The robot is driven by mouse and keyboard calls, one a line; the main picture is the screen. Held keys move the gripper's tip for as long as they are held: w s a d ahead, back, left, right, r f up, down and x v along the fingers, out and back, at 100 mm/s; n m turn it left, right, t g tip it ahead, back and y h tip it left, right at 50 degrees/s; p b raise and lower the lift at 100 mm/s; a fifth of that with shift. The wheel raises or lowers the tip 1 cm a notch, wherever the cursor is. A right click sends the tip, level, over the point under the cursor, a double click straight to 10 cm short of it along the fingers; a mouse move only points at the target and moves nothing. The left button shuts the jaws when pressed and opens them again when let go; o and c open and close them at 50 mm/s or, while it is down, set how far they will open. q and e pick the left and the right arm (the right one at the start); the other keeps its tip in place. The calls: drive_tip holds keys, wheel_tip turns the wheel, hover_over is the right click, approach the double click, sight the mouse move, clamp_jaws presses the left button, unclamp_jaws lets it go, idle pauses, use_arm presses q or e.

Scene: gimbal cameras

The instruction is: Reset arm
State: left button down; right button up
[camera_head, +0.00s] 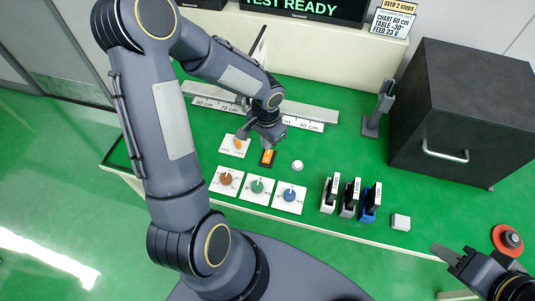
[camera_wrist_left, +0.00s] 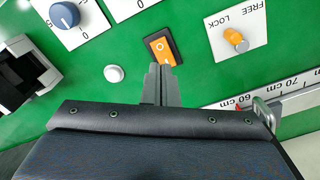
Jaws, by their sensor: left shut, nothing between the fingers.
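My left arm comes in from the left in the head view and reaches over the green table. My left gripper (camera_head: 267,146) is shut and empty, its fingertips close to an orange rocker switch (camera_head: 267,158) in a black frame. In the left wrist view the closed fingers (camera_wrist_left: 160,72) point at the lower edge of the orange switch (camera_wrist_left: 162,47); I cannot tell whether they touch it. My right gripper (camera_head: 447,253) shows at the lower right, away from the table's devices; its finger opening is unclear.
Near the switch are a FREE/LOCK plate (camera_head: 235,146), a white button (camera_head: 297,165), and brown (camera_head: 226,179), green (camera_head: 257,186) and blue (camera_head: 290,194) knobs. A ruler rail (camera_head: 315,114) lies behind. A black cabinet (camera_head: 465,105) and red-based knob (camera_head: 507,239) stand right.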

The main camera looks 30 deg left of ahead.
idle(0.3)
use_arm(q)
drive_tip(key=s+d+r+n+t+h, duration=0.2)
drive_tip(key=s+r, duration=0.6)
drive_tip(key=r, duration=0.1)
drive_tip(key=s+d+r+n+t+h, duration=0.1)
drive_tip(key=s+d+r+n+t, duration=0.1)
drive_tip(key=s+r, duration=0.7)
drive_tip(key=shift+r+n+t+h, duration=0.4)
drive_tip(key=shift+r+t, duration=0.15)
drive_tip(key=shift+t, duration=0.25)
